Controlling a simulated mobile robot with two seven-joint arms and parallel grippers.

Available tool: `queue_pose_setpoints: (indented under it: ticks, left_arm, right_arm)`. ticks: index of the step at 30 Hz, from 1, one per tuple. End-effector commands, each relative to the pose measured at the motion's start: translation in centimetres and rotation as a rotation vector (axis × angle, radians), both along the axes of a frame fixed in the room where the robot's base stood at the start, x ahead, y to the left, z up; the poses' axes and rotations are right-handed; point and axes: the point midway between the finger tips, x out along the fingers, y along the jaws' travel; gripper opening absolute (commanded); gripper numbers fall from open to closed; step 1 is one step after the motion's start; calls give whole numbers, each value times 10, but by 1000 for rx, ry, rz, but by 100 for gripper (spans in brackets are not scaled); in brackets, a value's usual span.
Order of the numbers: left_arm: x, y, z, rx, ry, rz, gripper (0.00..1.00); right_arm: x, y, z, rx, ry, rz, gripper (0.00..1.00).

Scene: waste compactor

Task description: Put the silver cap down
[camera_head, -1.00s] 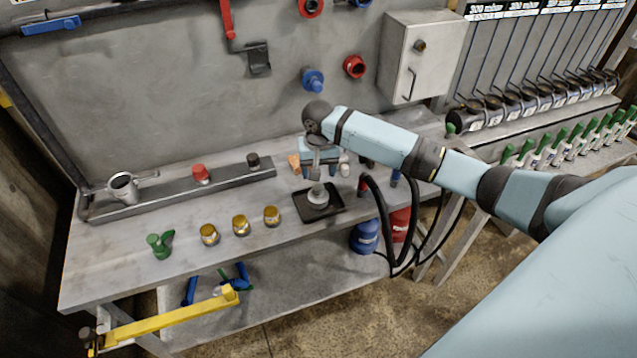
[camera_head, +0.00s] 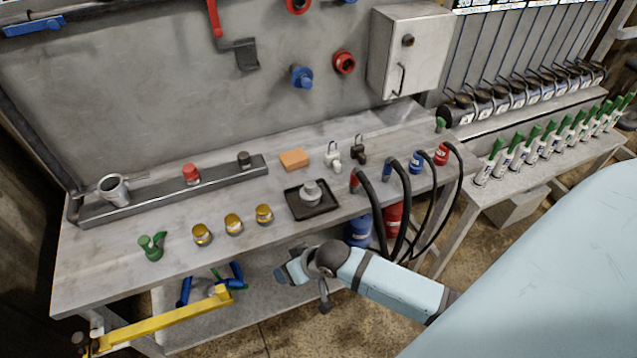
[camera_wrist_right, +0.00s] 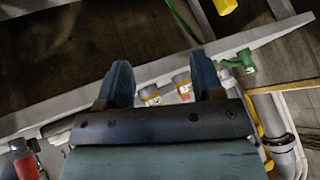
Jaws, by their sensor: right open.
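The silver cap (camera_head: 311,190) sits on the black square tray (camera_head: 327,208) near the middle of the workbench. My right gripper (camera_head: 284,272) is empty, in front of the bench's front edge and apart from the cap. The right wrist view shows its two fingers (camera_wrist_right: 160,68) spread wide with nothing held between them. The silver cap is not clearly seen in that view. My left gripper is not in view.
Several gold-lidded jars (camera_head: 233,225) and a green part (camera_head: 152,247) stand left of the tray. An orange block (camera_head: 294,159) lies behind it. Black hoses (camera_head: 400,205) hang at the right over the bench edge. A yellow bar (camera_head: 165,322) is below at the left.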

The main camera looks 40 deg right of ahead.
Motion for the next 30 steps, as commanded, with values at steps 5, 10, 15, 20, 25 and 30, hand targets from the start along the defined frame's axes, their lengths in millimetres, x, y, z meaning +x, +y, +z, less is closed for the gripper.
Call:
queue_pose_setpoints:
  ticks: [5, 10, 15, 20, 25, 30]
  left_arm:
    - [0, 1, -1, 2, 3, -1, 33]
    - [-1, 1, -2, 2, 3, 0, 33]
    - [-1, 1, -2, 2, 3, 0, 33]
    - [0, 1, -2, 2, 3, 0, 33]
    - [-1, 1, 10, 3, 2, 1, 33]
    - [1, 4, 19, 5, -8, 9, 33]
  right_arm:
    - [-71, 12, -8, -67, -222, 38, 61]
    - [-109, 10, -3, -158, -353, 58, 61]
    - [-120, 8, 0, -193, -396, 67, 61]
    - [-120, 8, 0, -194, -397, 68, 61]
    - [-120, 7, 12, -194, -396, 65, 61]
    - [-121, 5, 17, -198, -396, 61, 61]
